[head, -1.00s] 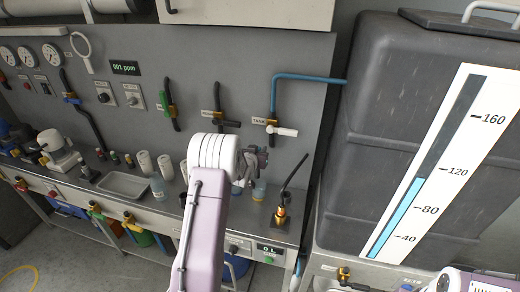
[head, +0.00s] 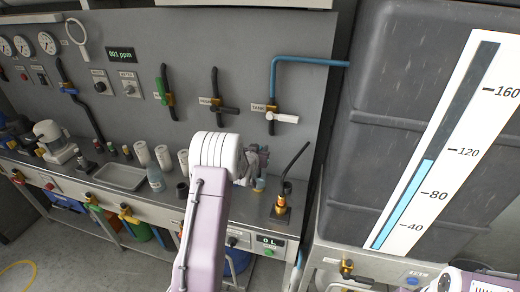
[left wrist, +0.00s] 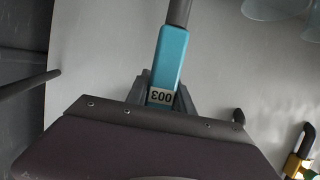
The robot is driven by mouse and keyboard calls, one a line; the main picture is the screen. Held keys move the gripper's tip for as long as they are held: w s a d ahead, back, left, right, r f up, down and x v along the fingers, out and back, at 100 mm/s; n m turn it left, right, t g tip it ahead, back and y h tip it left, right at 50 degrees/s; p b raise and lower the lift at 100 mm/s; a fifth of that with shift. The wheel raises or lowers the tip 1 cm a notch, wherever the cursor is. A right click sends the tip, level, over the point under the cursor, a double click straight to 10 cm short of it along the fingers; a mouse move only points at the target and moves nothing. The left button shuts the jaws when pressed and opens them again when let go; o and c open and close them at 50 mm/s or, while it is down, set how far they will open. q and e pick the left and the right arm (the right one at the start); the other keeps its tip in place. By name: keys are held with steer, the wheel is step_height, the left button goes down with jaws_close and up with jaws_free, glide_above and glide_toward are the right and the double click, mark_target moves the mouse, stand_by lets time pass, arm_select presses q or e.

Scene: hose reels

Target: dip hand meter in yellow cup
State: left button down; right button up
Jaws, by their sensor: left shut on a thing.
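My left gripper (head: 252,163) is in front of the back panel, over the bench. The left wrist view shows it shut on the hand meter (left wrist: 167,62), a teal body with a "003" label and a grey stem pointing away from the jaws. A small cup (head: 259,184) with a bluish and yellowish tint stands on the bench just below the gripper in the head view; I cannot tell for sure that it is the yellow cup. Clear rounded vessels (left wrist: 272,8) show at the top right of the wrist view.
A brass fitting with a black tube (head: 281,206) stands right of the cup. White cylinders (head: 163,158), a clear bottle (head: 156,179), a dark cup (head: 182,190) and a tray (head: 121,177) stand to the left. A large grey tank (head: 400,70) fills the right.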

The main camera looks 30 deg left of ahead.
arm_select(q)
step_height(320, 180, down, 6)
steer(key=b, duration=0.4)
steer(key=shift+b, duration=0.4)
steer(key=shift+r, duration=0.15)
stand_by(0.7)
step_height(320, 180, up, 10)
steer(key=p, duration=0.7)
stand_by(0.3)
stand_by(0.4)
steer(key=shift+d+r, duration=0.1)
steer(key=shift+r, duration=0.05)
stand_by(0.3)
